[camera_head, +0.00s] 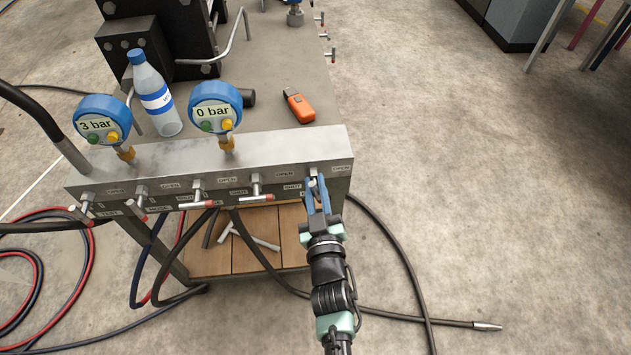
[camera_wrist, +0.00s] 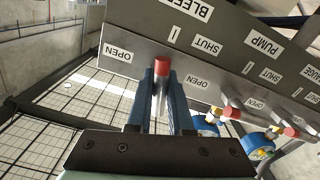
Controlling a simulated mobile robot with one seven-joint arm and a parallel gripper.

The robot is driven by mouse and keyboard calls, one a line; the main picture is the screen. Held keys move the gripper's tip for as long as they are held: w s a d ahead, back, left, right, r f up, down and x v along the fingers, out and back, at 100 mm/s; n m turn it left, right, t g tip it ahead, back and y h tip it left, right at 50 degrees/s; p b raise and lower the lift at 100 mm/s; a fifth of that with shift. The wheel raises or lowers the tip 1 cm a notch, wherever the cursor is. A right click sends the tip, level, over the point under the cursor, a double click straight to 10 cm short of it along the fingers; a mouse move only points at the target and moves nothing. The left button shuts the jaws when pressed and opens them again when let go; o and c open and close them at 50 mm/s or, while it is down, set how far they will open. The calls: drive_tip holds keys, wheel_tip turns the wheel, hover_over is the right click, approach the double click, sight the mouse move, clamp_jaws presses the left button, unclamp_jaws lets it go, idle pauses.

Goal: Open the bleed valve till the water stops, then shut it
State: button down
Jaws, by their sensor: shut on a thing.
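The bleed valve (camera_head: 313,171) is the rightmost valve on the steel manifold block (camera_head: 340,143). My gripper (camera_head: 317,190) reaches up to it from below, its blue fingers shut on the valve's handle. In the wrist view the red-tipped handle (camera_wrist: 161,68) stands between the two fingers (camera_wrist: 160,92), near an OPEN label (camera_wrist: 118,53); a SHUT label (camera_wrist: 207,46) is farther right. The exact handle angle is hard to tell. The left gauge (camera_head: 101,121) reads 3 bar and the right gauge (camera_head: 215,107) reads 0 bar. I see no running water.
Several other red-tipped valve handles (camera_head: 256,190) line the block's front, left of my gripper. A water bottle (camera_head: 153,93) and an orange device (camera_head: 299,107) stand on the bench behind.

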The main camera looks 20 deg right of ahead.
drive_tip(key=m+p, duration=0.2)
drive_tip(key=m, duration=0.3)
drive_tip(key=shift+m, duration=0.3)
idle(0.4)
drive_tip(key=c, duration=0.8)
unclamp_jaws()
drive_tip(key=shift+c, duration=0.2)
drive_tip(key=v, duration=1.3)
